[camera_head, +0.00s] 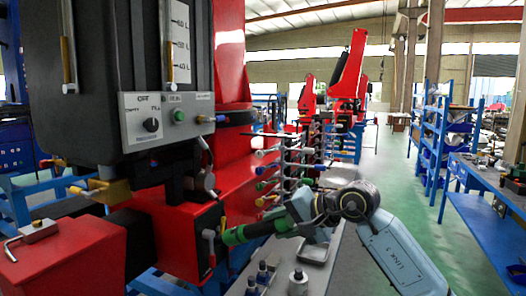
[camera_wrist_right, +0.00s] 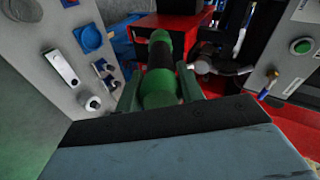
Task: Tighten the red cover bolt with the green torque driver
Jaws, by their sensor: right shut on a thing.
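The green torque driver (camera_head: 245,234) has a green and black body and lies nearly level, pointing left at the dark front plate (camera_head: 203,225) of a red housing. My right gripper (camera_head: 288,216) is shut on it. In the right wrist view the driver (camera_wrist_right: 160,70) sits between the green fingers of the right gripper (camera_wrist_right: 161,92). The driver's front end is close to a small grey-tipped lever or fitting (camera_head: 209,236) on that plate; I cannot tell if they touch. The red cover bolt cannot be made out clearly. My left gripper is not in view.
A grey control box (camera_head: 155,125) with a knob and green button hangs above the housing. A rack (camera_head: 292,165) with several coloured-handled tools stands behind my gripper. Bottles (camera_head: 298,281) and a tray (camera_head: 315,250) stand on the bench below. An L-shaped key (camera_head: 14,243) lies at left.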

